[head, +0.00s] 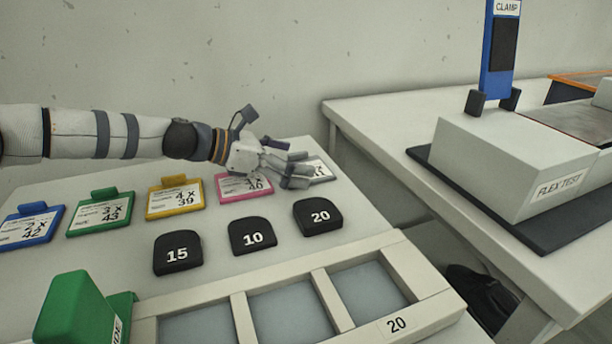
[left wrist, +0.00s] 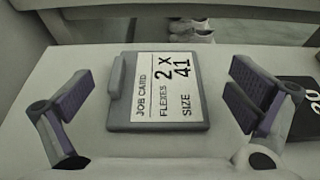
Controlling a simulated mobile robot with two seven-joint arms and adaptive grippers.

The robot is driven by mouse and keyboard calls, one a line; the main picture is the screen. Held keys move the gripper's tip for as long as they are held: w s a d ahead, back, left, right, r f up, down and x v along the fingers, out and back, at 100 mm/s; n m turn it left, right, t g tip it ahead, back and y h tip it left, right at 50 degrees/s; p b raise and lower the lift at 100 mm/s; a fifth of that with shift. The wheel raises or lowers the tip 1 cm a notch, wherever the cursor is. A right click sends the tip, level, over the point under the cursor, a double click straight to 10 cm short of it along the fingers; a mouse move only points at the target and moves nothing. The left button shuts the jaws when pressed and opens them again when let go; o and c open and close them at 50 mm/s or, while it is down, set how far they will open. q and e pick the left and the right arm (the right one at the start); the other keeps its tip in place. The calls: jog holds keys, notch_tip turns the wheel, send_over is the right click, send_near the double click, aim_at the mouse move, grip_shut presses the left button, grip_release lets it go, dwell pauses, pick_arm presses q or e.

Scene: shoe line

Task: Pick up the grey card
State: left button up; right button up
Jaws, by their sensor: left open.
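The grey card (left wrist: 157,92) lies flat on the table in the left wrist view, with a white label reading "JOB CARD FLEXES 2 X SIZE 41" and a raised grey tab on its left side. In the head view the grey card (head: 318,170) is partly hidden behind my left gripper (head: 305,170). My left gripper is open, and in the left wrist view its fingers (left wrist: 158,98) stand apart on either side of the card without visibly touching it. My right gripper is in neither view.
Pink (head: 243,187), yellow (head: 174,198), green (head: 100,214) and blue (head: 30,227) cards lie to the left in a row. Black blocks marked 15 (head: 177,254), 10 (head: 252,237) and 20 (head: 318,216) lie in front. A compartment tray (head: 418,266) is nearest. A flex test machine (head: 520,165) stands right.

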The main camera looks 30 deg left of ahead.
pick_arm(q)
jog(key=shift+x, duration=1)
jog(key=shift+a, duration=0.1)
jog(key=c, duration=1.2)
